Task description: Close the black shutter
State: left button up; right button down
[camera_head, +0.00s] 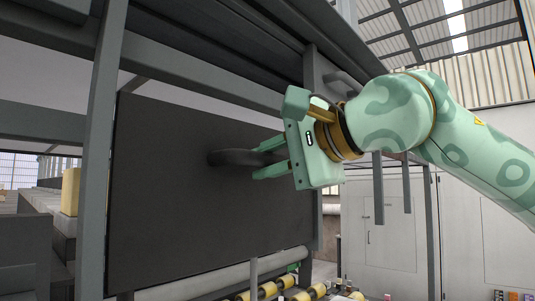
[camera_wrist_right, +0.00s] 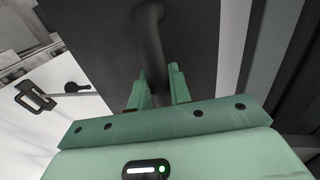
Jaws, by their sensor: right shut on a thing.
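The black shutter (camera_head: 170,235) is a large dark flat panel in the middle of the head view, hanging within a grey metal frame. A dark rounded handle (camera_head: 228,157) stands out from its face. My right gripper (camera_head: 268,160) comes in from the right and is shut on the handle's right part. In the right wrist view the handle (camera_wrist_right: 152,45) runs down between the two green fingers (camera_wrist_right: 158,88), with the dark panel behind it. My left gripper is in neither view.
Grey frame posts (camera_head: 98,150) stand left of the shutter. Below it is a conveyor with yellow rollers (camera_head: 268,289). A light grey cabinet (camera_head: 390,235) stands at the right behind my arm. A yellow box (camera_head: 70,191) sits at the far left.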

jog(key=shift+f+b, duration=0.35)
jog(key=shift+f, duration=0.65)
jog(key=shift+a+f, duration=0.1)
jog(key=shift+f, duration=0.05)
jog(key=c, duration=1.3)
grip_release()
jog(key=shift+c, duration=0.2)
jog(key=shift+s+d+r, duration=0.1)
jog(key=shift+d+r, duration=0.1)
jog(key=shift+r, duration=0.05)
jog(key=b+v, duration=0.1)
jog(key=v, duration=1.5)
jog(key=shift+b, duration=0.35)
